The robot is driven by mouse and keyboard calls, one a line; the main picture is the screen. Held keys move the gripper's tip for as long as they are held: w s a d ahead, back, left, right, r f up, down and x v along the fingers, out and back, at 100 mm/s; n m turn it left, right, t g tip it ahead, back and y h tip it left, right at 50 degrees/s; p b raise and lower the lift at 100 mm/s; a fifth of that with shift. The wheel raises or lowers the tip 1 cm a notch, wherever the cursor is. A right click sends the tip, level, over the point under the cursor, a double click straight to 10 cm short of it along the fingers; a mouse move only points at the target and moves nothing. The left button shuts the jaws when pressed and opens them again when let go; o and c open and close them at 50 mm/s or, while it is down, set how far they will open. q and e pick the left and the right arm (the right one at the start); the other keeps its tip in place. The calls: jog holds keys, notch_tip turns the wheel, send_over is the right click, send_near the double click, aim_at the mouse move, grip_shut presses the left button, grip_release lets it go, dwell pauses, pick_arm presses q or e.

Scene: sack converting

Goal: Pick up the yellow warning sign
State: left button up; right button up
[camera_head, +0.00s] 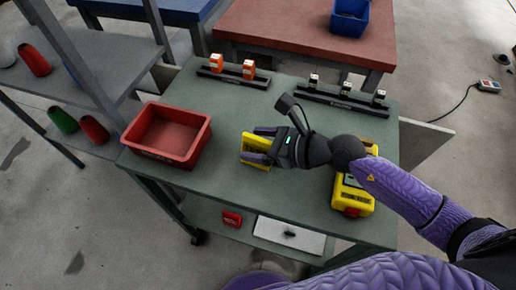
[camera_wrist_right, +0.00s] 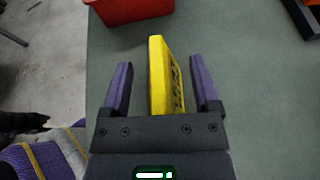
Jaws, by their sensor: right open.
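The yellow warning sign (camera_head: 247,151) is on the green table, left of the table's middle in the head view. In the right wrist view the sign (camera_wrist_right: 157,70) shows edge-on as a yellow slab with dark print on its right face. My right gripper (camera_head: 255,144) is open, with its purple fingers on either side of the sign. In the right wrist view the gripper (camera_wrist_right: 160,64) shows a gap between each finger and the sign. The sign's near end is hidden behind the gripper body. My left gripper is not in view.
A red bin (camera_head: 168,134) stands left of the sign; it also shows in the wrist view (camera_wrist_right: 130,10). A yellow device (camera_head: 352,196) sits at the right, below my forearm. Racks with orange items (camera_head: 233,78) and small white-topped items (camera_head: 341,98) line the table's back.

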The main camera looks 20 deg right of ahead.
grip_shut()
dwell(0.3)
